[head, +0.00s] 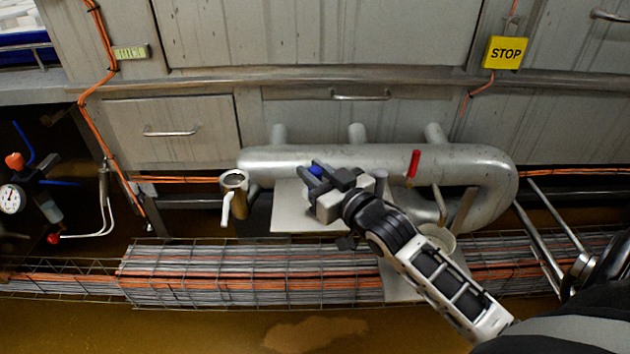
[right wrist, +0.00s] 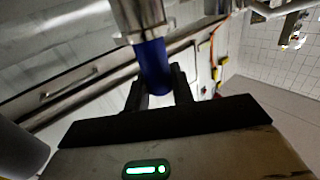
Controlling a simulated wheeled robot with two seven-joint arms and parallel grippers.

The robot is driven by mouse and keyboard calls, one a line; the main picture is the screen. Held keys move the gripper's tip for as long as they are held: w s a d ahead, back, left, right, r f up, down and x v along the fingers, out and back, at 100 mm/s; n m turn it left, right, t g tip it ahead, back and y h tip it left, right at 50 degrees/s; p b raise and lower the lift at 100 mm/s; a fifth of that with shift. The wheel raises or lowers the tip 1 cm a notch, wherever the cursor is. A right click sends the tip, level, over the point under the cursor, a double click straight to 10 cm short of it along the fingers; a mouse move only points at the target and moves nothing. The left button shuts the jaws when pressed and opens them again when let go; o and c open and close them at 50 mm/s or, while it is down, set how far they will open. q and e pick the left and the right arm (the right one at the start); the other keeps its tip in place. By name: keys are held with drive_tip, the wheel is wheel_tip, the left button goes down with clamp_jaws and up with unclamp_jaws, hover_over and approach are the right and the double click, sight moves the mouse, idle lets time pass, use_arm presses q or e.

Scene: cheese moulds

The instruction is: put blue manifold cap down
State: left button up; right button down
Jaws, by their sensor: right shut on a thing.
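The blue manifold cap (head: 316,171) is mostly hidden by my right gripper (head: 314,180) in the head view. My right gripper is shut on it, in front of the thick grey manifold pipe (head: 330,157). In the right wrist view, the blue cap (right wrist: 152,66) sits between the two dark fingers of the right gripper (right wrist: 160,88). Its far end meets a shiny metal cylinder (right wrist: 140,18); I cannot tell whether they are joined or only lined up. My left gripper is not in view.
A pale plate (head: 284,216) lies below the pipe, partly behind my gripper. A cup-like fitting (head: 233,180) stands at the pipe's left end. A red lever (head: 414,163) sticks up from the pipe. A wire cable tray (head: 200,270) runs along the front.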

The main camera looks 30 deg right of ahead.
drive_tip(key=shift+f, duration=0.4)
drive_tip(key=c, duration=1.2)
unclamp_jaws()
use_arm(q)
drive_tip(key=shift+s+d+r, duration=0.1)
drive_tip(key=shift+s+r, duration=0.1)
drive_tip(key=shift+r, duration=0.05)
use_arm(e)
drive_tip(key=shift+r, duration=0.15)
drive_tip(key=shift+s, duration=0.35)
use_arm(q)
drive_tip(key=p, duration=0.1)
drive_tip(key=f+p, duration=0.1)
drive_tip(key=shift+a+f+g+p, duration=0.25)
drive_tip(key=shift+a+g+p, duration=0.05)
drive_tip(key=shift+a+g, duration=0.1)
use_arm(e)
drive_tip(key=s, duration=0.7)
drive_tip(key=s+d, duration=0.1)
drive_tip(key=s, duration=0.3)
drive_tip(key=shift+s, duration=0.15)
